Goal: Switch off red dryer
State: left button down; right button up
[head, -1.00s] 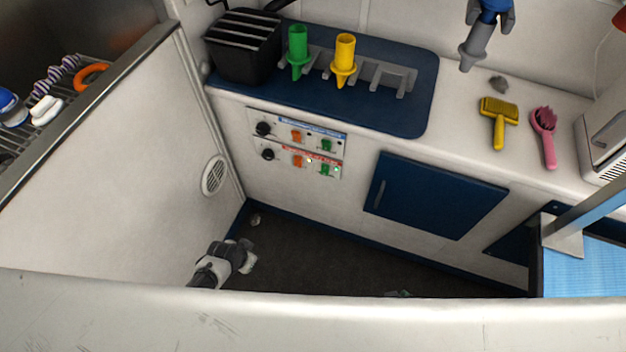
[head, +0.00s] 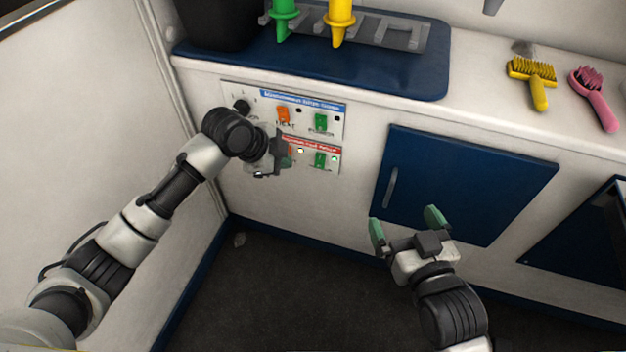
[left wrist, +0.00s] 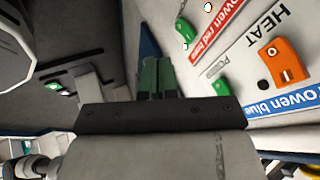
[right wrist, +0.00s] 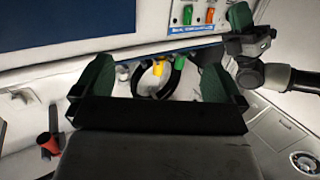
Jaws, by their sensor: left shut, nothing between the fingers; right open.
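The control panel (head: 232,98) on the white cabinet front has a blue-labelled row above a red-labelled row (head: 325,146). The red row has a green switch (head: 320,160) and an orange switch partly hidden by my left gripper (head: 279,152). White lights glow beside these switches. In the left wrist view the red row's green switch (left wrist: 188,32) lies right of the shut, empty green fingertips (left wrist: 158,76), apart from them. My left gripper hides the red row's dial. My right gripper (head: 406,222) is open and empty, low before the blue cabinet door.
A blue door (head: 460,185) with a handle is right of the panel. Above, the counter holds a green nozzle (head: 284,18), a yellow nozzle (head: 340,20), a yellow brush (head: 533,80) and a pink brush (head: 597,95).

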pick_arm(q)
jog(key=shift+s+d+r+m+b, duration=0.35)
jog(key=shift+s+m, duration=0.1)
jog(key=shift+m, duration=0.25)
pick_arm(e)
jog(key=shift+s+r+t, duration=0.2)
jog(key=shift+s+r, duration=0.05)
jog(key=shift+r, duration=0.25)
jog(key=shift+s+r+t, duration=0.2)
jog(key=shift+r, duration=0.3)
